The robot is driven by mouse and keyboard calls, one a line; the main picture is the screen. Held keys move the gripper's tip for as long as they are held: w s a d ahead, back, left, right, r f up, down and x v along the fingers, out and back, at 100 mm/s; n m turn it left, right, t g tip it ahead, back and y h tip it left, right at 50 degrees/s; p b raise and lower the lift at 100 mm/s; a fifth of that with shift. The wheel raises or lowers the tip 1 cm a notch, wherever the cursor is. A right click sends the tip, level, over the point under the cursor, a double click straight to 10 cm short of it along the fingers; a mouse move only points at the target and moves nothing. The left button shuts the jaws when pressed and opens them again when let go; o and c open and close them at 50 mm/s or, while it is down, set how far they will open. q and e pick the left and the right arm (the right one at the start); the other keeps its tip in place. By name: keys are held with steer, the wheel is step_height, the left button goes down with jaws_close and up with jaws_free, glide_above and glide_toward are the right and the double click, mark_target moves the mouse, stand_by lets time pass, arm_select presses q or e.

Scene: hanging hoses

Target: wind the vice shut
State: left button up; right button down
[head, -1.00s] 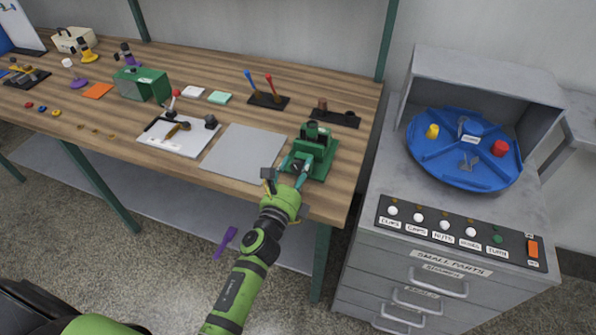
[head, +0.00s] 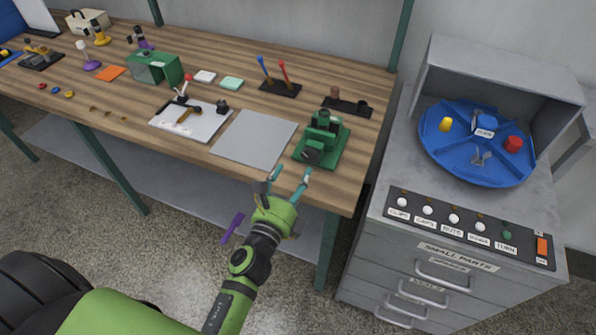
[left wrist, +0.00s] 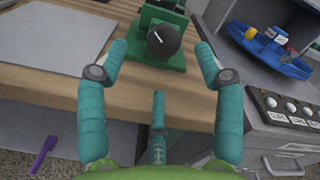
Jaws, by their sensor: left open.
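The green vice (head: 323,138) stands on its green base near the front right corner of the workbench. Its dark round knob (head: 312,151) faces the bench's front edge. In the left wrist view the knob (left wrist: 163,40) shows a white line mark, with the green vice body (left wrist: 165,14) behind it. Whether the vice jaws are closed cannot be told. My left gripper (head: 289,179) is open and empty, in front of the bench edge and short of the knob. In the left wrist view its teal fingers (left wrist: 160,50) are spread on both sides of the knob, apart from it. My right gripper does not show.
A grey plate (head: 254,139) lies left of the vice, and a dark rack (head: 347,106) sits behind it. The workbench (head: 215,166) has a front edge close to my gripper. A grey cabinet (head: 440,275) with a blue turntable (head: 470,165) stands right. A purple object (head: 232,227) shows below the bench.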

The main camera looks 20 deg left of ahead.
mark_target(309, 158)
arm_select(q)
steer(key=shift+w+d+f+n+b, duration=0.15)
steer(key=shift+w+n+b, duration=1.05)
steer(key=shift+n, duration=3.5)
steer(key=shift+w+d+f+n+b, duration=0.15)
steer(key=shift+w+n+b, duration=1)
steer(key=shift+n, duration=3.55)
steer(key=shift+w+d+n+b, duration=0.2)
steer(key=shift+w+n+b, duration=1)
steer(key=shift+n, duration=3.5)
steer(key=shift+s, duration=0.15)
